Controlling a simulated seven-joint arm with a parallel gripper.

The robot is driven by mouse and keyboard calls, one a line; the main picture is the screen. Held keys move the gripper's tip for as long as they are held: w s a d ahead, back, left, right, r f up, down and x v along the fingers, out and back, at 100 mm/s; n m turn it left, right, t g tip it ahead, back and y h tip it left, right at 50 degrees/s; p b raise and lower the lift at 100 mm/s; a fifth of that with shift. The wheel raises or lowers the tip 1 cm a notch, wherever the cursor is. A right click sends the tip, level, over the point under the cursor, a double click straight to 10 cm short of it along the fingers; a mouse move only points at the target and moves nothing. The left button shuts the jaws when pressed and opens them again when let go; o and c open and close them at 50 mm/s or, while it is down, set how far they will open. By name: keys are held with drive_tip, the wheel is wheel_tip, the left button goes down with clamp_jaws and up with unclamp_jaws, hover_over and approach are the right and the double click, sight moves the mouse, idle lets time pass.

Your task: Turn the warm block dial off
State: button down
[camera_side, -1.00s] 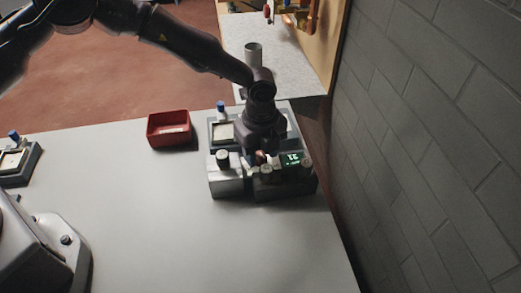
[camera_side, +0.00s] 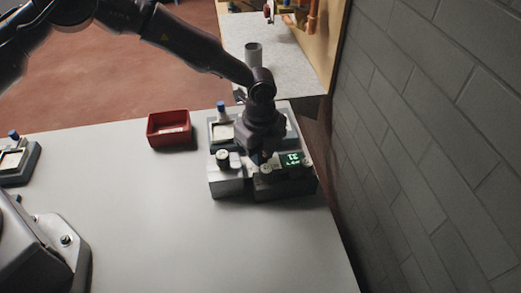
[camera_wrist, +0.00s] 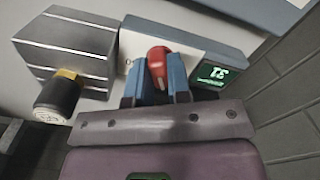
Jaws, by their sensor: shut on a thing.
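A red dial (camera_wrist: 157,62) stands on the pale front plate of a dark unit with a lit green display (camera_wrist: 215,73). My gripper (camera_wrist: 156,84) is shut on it, with one blue finger on each side. The display also shows in the side view (camera_side: 292,159), just right of my gripper (camera_side: 259,158). The red dial is hidden there behind the fingers. A ribbed metal block (camera_wrist: 68,47) sits beside the dark unit. A black knob with a gold band (camera_wrist: 58,97) is at the metal block's near side. I cannot read the dial's marks clearly.
A red tray (camera_side: 168,130) stands left of the units, and a small dark device with a blue-topped part (camera_side: 15,160) lies at the far left. A block wall (camera_side: 420,150) rises close on the right. The table's front (camera_side: 200,240) is clear.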

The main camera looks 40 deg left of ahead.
drive_tip(key=n, duration=0.6)
drive_tip(key=shift+r, duration=0.1)
drive_tip(key=shift+n, duration=0.3)
idle(0.3)
drive_tip(key=c, duration=1.1)
unclamp_jaws()
drive_tip(key=shift+o, duration=0.2)
drive_tip(key=shift+r, duration=0.1)
wheel_tip(320, 180, up, 13)
